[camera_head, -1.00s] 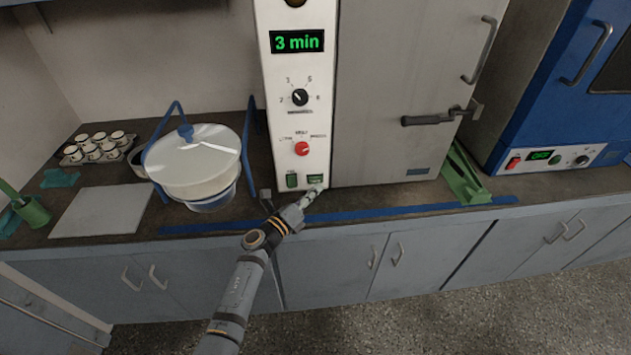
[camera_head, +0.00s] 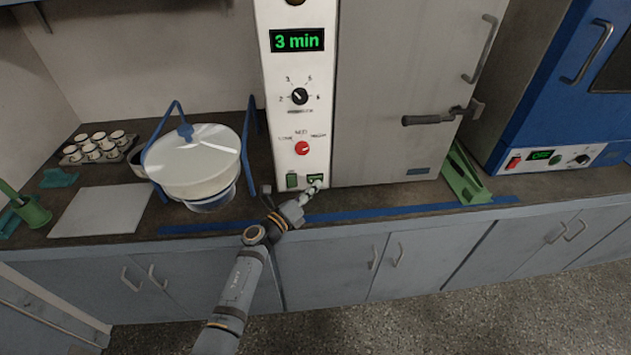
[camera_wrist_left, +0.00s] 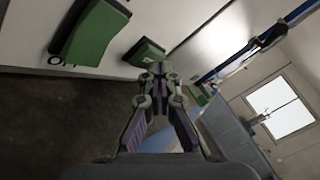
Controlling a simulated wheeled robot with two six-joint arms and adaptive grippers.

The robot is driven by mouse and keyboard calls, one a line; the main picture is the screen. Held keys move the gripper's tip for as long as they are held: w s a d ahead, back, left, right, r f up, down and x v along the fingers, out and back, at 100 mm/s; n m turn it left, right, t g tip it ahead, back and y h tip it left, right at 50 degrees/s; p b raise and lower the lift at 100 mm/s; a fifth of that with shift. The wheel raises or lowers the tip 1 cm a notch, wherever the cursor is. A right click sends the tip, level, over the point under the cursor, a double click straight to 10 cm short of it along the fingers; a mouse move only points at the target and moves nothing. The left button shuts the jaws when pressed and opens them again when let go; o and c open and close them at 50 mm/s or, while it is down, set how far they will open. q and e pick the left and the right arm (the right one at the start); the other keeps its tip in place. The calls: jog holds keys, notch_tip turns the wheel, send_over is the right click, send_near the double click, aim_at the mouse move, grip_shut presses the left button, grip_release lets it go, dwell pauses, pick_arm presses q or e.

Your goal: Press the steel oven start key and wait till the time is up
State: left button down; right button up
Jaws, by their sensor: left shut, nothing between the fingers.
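The steel oven (camera_head: 390,90) has a white control panel (camera_head: 295,115) whose green display (camera_head: 297,41) reads "3 min". Two green keys sit low on the panel: a left key (camera_head: 292,181) and a right key (camera_head: 316,178). In the wrist view they show as a larger near key (camera_wrist_left: 88,32) and a smaller farther key (camera_wrist_left: 145,52). My left gripper (camera_head: 316,185) is shut and empty, its tips at the right key and partly covering it. In the wrist view the fingertips (camera_wrist_left: 158,68) are just below that farther key; contact cannot be told. My right gripper is not in view.
A white-lidded round vessel with a blue frame (camera_head: 195,160) stands left of the oven, beside a tray of small cups (camera_head: 97,147). A green bracket (camera_head: 465,178) lies right of it. A blue oven (camera_head: 560,90) stands at the right.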

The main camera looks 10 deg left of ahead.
pick_arm(q)
jog(key=shift+w+a, duration=0.1)
jog(key=shift+w, duration=0.15)
dwell(0.5)
jog(key=shift+s+d+p, duration=0.25)
jog(key=shift+s+p, duration=0.1)
jog(key=shift+s, duration=0.55)
jog(key=shift+s+d, duration=0.1)
jog(key=shift+s, duration=0.25)
jog(key=shift+s+d+p, duration=0.3)
jog(key=shift+s+p, duration=0.15)
jog(key=shift+s, duration=0.6)
jog(key=shift+s+d+p, duration=0.25)
jog(key=shift+s+p, duration=0.15)
jog(key=shift+s, duration=0.65)
